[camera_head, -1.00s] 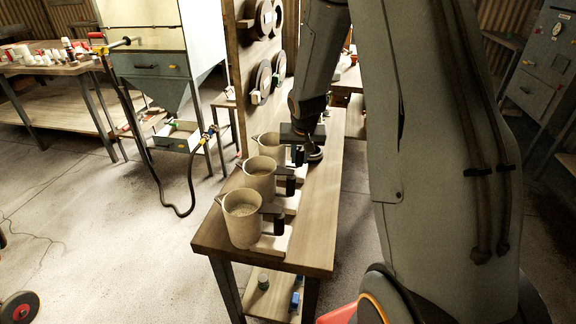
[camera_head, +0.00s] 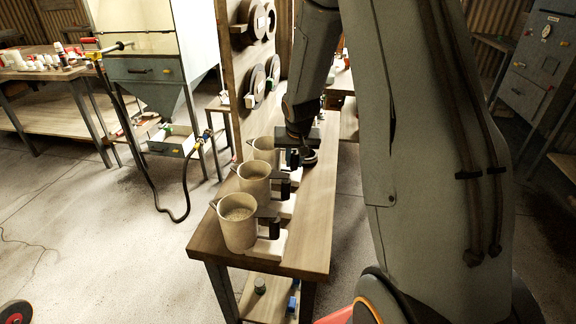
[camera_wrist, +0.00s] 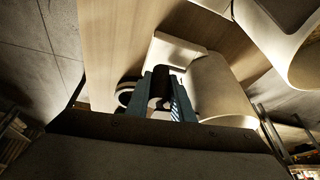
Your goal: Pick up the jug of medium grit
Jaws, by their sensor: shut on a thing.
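Three beige jugs with dark handles stand in a row on a wooden bench (camera_head: 318,215): a near jug (camera_head: 238,232), a middle jug (camera_head: 254,188) and a far jug (camera_head: 262,150). Grit shows inside the near and middle ones. I cannot read which is medium. My gripper (camera_head: 296,160) is at the far jug's handle side. In the wrist view my gripper (camera_wrist: 163,88) is shut on the dark handle of the far jug (camera_wrist: 215,92). Whether that jug is clear of the bench cannot be told.
The middle jug shows close by in the wrist view (camera_wrist: 285,35). Pale blocks (camera_head: 268,246) stand beside the jugs. A board with round discs (camera_head: 257,82) rises behind the bench. A cabinet with a hose (camera_head: 155,75) is at left. The bench's right part is bare.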

